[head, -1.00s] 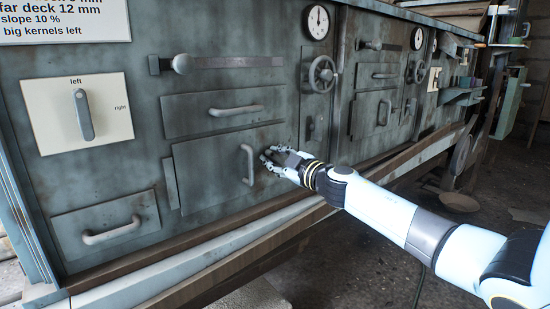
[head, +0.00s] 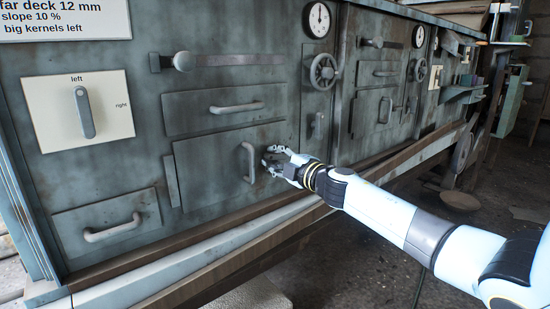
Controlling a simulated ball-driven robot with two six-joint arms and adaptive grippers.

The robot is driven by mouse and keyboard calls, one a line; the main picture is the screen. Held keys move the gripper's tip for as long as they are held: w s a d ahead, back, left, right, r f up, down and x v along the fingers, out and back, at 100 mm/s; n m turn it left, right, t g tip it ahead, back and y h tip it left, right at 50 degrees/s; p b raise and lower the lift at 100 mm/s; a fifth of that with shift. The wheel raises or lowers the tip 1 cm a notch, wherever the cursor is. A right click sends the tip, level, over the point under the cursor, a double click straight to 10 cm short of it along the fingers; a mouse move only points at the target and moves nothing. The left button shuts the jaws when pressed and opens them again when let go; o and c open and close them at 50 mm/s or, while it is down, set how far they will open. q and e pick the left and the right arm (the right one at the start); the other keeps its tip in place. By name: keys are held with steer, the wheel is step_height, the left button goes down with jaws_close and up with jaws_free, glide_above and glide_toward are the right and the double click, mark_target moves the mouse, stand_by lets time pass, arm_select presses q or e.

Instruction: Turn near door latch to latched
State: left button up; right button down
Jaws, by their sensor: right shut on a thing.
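The near door (head: 215,178) is a grey metal panel low on the machine front, with an upright bar handle (head: 248,163). It looks closed in its frame. My right gripper (head: 272,160) is at the door's right edge, just right of the handle. It is shut on the near door latch, which its fingers and palm hide almost fully. I cannot tell the latch's angle. My left gripper is not in view.
A left/right selector lever (head: 84,112) stands upright on a white plate. A slide knob (head: 183,61), a drawer handle (head: 236,107) and a handwheel (head: 324,70) stick out nearby. A wooden rail (head: 200,243) runs below.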

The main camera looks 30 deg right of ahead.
steer(key=shift+f+n, duration=0.1)
steer(key=shift+n, duration=1.1)
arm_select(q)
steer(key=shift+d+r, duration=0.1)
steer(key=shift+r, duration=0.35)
arm_select(e)
steer(key=c, duration=1.3)
jaws_free()
steer(key=shift+o, duration=0.2)
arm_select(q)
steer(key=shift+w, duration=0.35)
